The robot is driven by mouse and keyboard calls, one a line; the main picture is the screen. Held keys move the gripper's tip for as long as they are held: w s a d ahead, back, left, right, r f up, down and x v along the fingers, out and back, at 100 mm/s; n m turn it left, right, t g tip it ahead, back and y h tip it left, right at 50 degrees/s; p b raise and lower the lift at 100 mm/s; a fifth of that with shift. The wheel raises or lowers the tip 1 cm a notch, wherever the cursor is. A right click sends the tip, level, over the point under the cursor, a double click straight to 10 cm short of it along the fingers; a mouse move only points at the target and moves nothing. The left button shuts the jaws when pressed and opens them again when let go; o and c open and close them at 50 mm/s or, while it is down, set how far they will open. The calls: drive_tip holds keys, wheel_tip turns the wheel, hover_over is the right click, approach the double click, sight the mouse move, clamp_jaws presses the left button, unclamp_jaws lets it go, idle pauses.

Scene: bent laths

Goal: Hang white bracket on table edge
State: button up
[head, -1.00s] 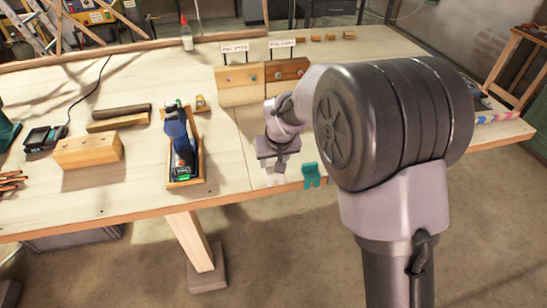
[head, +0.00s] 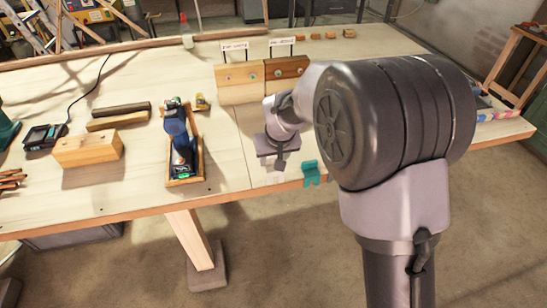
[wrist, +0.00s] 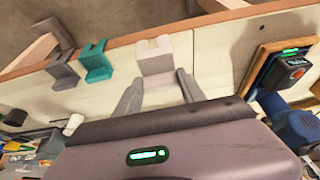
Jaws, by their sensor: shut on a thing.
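The white bracket (wrist: 156,62) is between the two fingertips of my gripper (wrist: 160,84) in the wrist view. My gripper is shut on it. Its far end overlaps the wooden front edge strip of the table (wrist: 215,38); I cannot tell whether it touches or is hooked over it.
A teal bracket (head: 311,173) sits on the table edge; it also shows in the wrist view (wrist: 95,63), beside a grey bracket (wrist: 63,73). A blue tool on a wooden stand (head: 183,150) is left of my gripper. Wooden blocks (head: 240,82) stand behind it.

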sight(274, 171)
drive_tip(key=shift+f+b, duration=1.2)
drive_tip(key=shift+f, duration=0.25)
drive_tip(key=shift+f+b, duration=1.15)
drive_tip(key=shift+f, duration=0.25)
idle(0.3)
drive_tip(key=o, duration=1.5)
wheel_tip(274, 171, up, 7)
drive_tip(key=p, duration=0.5)
drive_tip(key=shift+r, duration=0.15)
